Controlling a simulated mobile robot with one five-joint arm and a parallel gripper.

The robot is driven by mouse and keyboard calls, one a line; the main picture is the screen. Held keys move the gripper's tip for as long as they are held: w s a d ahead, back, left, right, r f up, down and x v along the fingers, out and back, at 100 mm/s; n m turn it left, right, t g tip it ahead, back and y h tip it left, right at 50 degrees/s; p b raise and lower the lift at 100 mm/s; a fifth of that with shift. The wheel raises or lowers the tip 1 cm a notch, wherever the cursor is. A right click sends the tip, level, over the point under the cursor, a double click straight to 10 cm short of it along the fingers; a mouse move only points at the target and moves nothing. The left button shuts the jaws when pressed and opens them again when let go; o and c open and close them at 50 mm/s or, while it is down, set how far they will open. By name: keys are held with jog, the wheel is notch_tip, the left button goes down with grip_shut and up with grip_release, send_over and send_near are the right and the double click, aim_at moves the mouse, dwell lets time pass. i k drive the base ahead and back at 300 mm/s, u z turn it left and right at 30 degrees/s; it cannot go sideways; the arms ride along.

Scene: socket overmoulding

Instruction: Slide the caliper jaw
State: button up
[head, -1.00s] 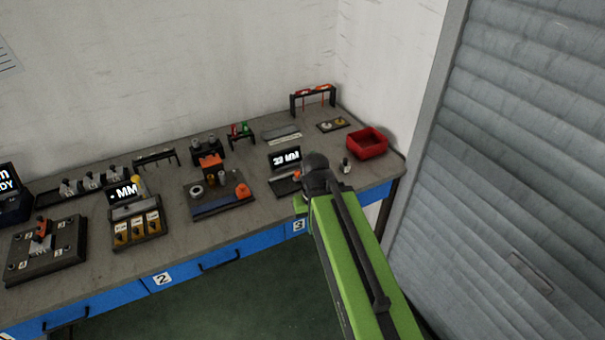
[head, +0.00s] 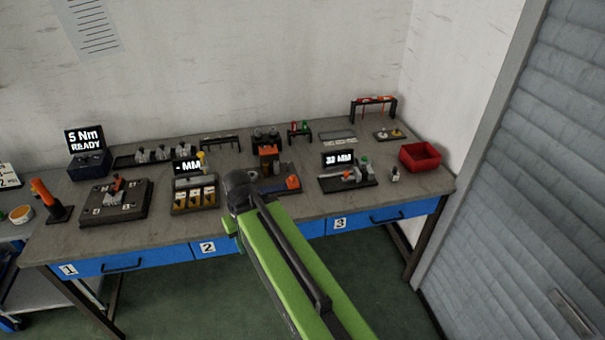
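A measuring station with a lit display (head: 338,159) that looks like "32 MM" stands on the right half of the bench. Its dark base (head: 330,186) carries a small slide with grey, orange and green parts; I cannot make out the jaw itself. A second station's display (head: 187,166) reads "- MM", with several yellow-marked slots in front. My arm reaches in from below, and its black wrist is left of the 32 MM station, apart from it in the picture. My gripper (head: 230,224) shows only as a bit of green at the wrist; its fingers are hidden.
A red bin (head: 420,156) stands at the bench's right end, with a small post (head: 395,174) beside it. A clamp plate (head: 114,203) and a "5 Nm READY" box (head: 88,160) are on the left. Blue drawers (head: 375,219) line the front edge. A shutter closes the right side.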

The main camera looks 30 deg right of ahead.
aim_at(357, 176)
jog(key=u, duration=0.15)
jog(key=k, duration=0.1)
jog(key=u, duration=1.9)
jog(key=k, duration=0.7)
jog(key=z, duration=1.5)
jog(key=i, duration=1.05)
jog(key=u, duration=0.15)
